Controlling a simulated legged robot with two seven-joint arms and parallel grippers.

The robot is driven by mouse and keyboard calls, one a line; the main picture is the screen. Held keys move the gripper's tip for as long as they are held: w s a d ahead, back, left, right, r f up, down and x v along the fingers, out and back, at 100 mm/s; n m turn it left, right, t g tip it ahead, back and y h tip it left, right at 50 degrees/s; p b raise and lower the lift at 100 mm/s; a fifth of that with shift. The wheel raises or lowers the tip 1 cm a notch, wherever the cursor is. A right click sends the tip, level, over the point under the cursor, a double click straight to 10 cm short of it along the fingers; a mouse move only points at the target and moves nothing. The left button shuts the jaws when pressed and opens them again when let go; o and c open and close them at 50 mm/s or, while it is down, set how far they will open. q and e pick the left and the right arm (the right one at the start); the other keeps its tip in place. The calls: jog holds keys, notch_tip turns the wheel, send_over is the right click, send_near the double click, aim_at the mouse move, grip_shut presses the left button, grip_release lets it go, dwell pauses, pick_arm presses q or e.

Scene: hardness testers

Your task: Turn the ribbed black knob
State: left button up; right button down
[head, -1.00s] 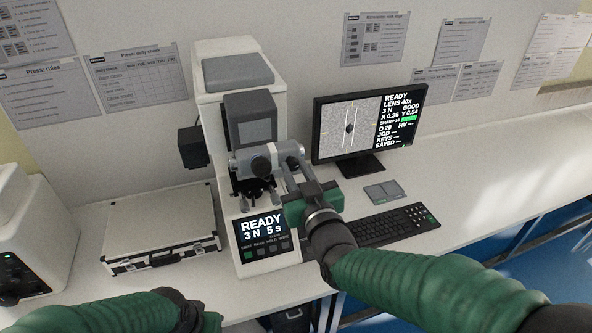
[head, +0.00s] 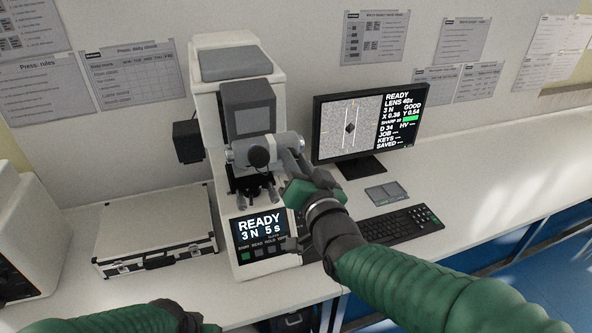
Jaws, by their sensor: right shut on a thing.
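The white hardness tester (head: 205,85) stands at the middle left with a grey measuring eyepiece (head: 240,150) across its front. A round black eyepiece end (head: 258,157) faces me. My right gripper (head: 291,152) reaches in from the lower right and is shut at the right end of this unit. The ribbed black knob is hidden there between its fingers, so its ribs cannot be made out. The monitor (head: 368,125) shows a dark diamond mark between two upright lines and reads D 34. Only the body of my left gripper (head: 209,327) shows at the bottom edge; its fingers are out of view.
A silver case (head: 155,228) lies left of the tester. A keyboard (head: 402,222) and a small grey pad (head: 386,193) lie right of it. Another white machine (head: 25,240) stands at the left edge. The bench at the right is clear.

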jog(key=shift+f+m+b, duration=0.15)
jog(key=shift+m+b, duration=0.45)
jog(key=shift+m, duration=0.35)
jog(key=shift+f+m+b, duration=0.1)
jog(key=shift+m+b, duration=0.5)
jog(key=shift+m, duration=0.35)
jog(key=c, duration=1.6)
grip_release()
jog(key=o, duration=0.4)
jog(key=shift+w+a, duration=0.1)
jog(key=shift+w, duration=0.15)
jog(key=shift+s, duration=0.1)
